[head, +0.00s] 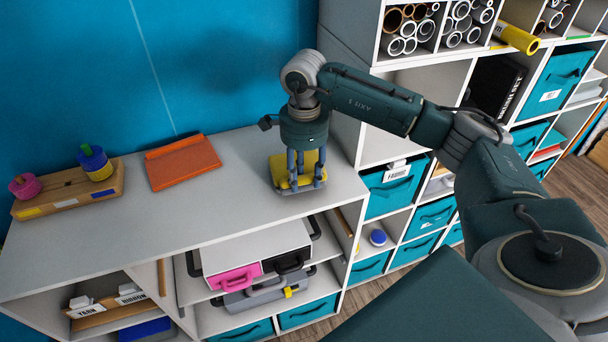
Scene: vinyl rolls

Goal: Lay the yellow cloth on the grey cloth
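The yellow cloth (278,167) is a small flat piece on the white shelf top, near its right end. A thin greyish edge shows along its front; I cannot tell whether this is the grey cloth, which I cannot otherwise make out. My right gripper (306,184) points straight down over the yellow cloth. Its fingers stand apart, with yellow showing between and beside them, and their tips are at about the cloth's height. The fingers and gripper body hide part of the cloth. My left gripper is not in view.
An orange tray (182,162) lies left of the gripper. A wooden board (70,190) with pink and blue-yellow pieces stands at the far left. A tall shelf (347,40) with rolls and teal bins rises at the right. The shelf top (225,205) is clear between tray and gripper.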

